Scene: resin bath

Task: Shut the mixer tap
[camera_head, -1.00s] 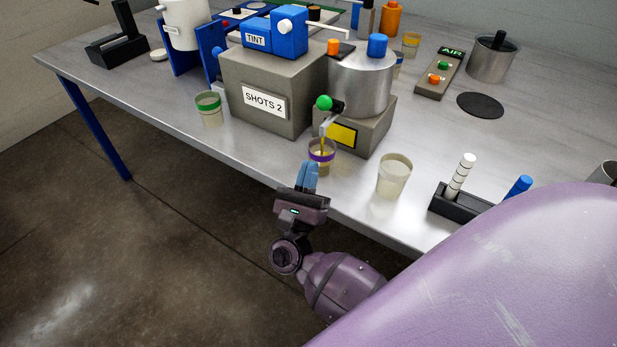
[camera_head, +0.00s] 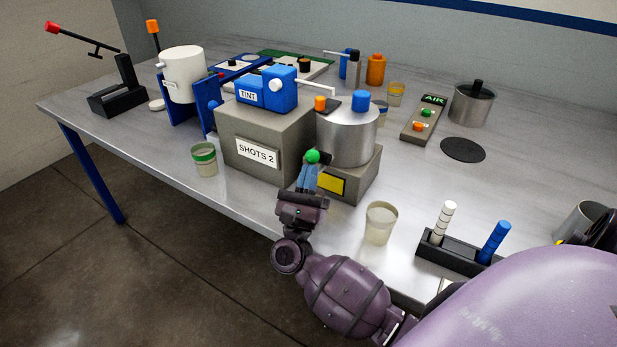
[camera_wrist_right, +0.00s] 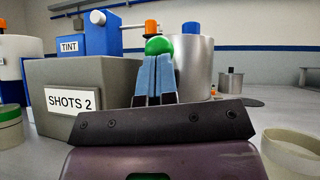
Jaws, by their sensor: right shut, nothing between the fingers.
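The mixer is a steel cylinder (camera_head: 347,138) with a blue cap, on a grey block with a yellow label. Its tap has a green ball knob (camera_head: 312,156) at the front; the knob also shows in the right wrist view (camera_wrist_right: 158,44). My right gripper (camera_head: 307,178) is shut and empty, its blue fingertips just below the knob in the picture. In the right wrist view the fingers (camera_wrist_right: 156,76) overlap the knob's lower edge; I cannot tell whether they touch it. The spout and the cup under it are hidden behind the gripper. My left gripper is not in view.
The SHOTS 2 box (camera_head: 258,150) stands close left of the mixer. A clear cup (camera_head: 380,222) stands to the right of my gripper, with a rack (camera_head: 452,252) of white and blue sticks further right. A green-rimmed cup (camera_head: 204,160) is at left.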

